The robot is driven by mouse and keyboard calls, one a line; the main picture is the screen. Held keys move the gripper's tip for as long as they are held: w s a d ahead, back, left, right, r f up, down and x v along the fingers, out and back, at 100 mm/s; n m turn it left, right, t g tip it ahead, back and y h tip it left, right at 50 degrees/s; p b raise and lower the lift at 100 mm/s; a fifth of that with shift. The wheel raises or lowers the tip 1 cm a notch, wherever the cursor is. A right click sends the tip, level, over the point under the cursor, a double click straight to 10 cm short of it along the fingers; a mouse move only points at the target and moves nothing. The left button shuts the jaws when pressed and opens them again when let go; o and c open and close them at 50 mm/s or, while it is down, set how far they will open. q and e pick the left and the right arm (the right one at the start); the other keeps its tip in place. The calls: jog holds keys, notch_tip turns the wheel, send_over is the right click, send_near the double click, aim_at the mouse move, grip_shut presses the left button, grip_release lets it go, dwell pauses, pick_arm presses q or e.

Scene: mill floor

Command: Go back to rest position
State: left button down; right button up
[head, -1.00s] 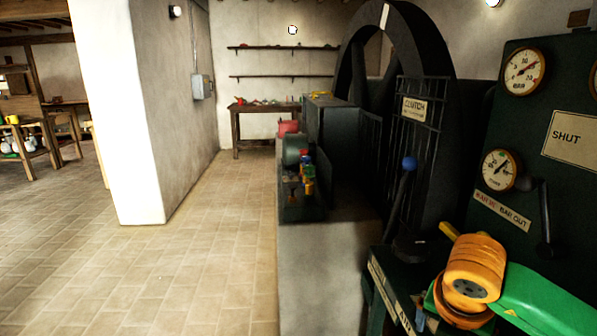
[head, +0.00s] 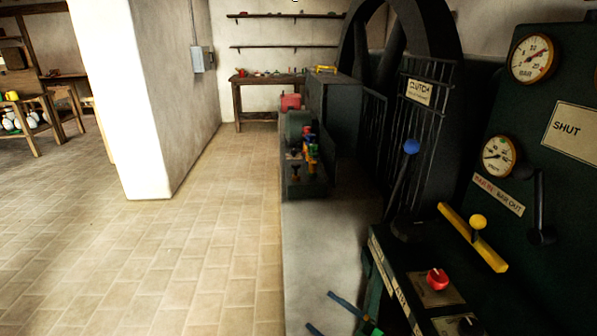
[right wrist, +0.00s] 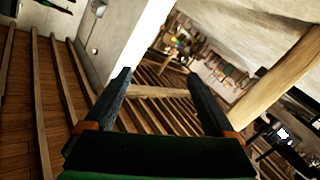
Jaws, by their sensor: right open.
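My right gripper (head: 320,310) shows at the bottom edge of the head view, low and left of the control desk. Its two dark fingers stand apart with nothing between them, and part of its green body shows. In the right wrist view both fingers (right wrist: 160,74) are spread and empty, touching nothing. My left gripper is not in view.
A gauge panel (head: 570,195) rises at right. A pale plinth (head: 325,240) carries machinery. Open tiled floor (head: 200,270) lies left.

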jog(key=s+d+f+m+g+h, duration=0.1)
jog(key=s+d+f+m+h, duration=0.3)
jog(key=f, duration=0.3)
jog(key=s+d+f+m+g+h+p, duration=0.1)
jog(key=s+d+f+m+h, duration=0.15)
jog(key=s+f, duration=0.35)
jog(key=s+d+f+m+g+h, duration=0.1)
jog(key=s+d+f+m+h, duration=0.25)
jog(key=f, duration=0.55)
jog(key=s+d+f+m+g+h, duration=0.1)
jog(key=s+f+g, duration=0.3)
jog(key=s, duration=0.9)
jog(key=s+d+f+m+g+p, duration=0.1)
jog(key=s+f+g, duration=0.3)
jog(key=s, duration=0.9)
jog(key=shift+s+d+h, duration=0.15)
jog(key=shift+s+h, duration=0.2)
jog(key=shift+h, duration=0.05)
jog(key=shift+f, duration=0.1)
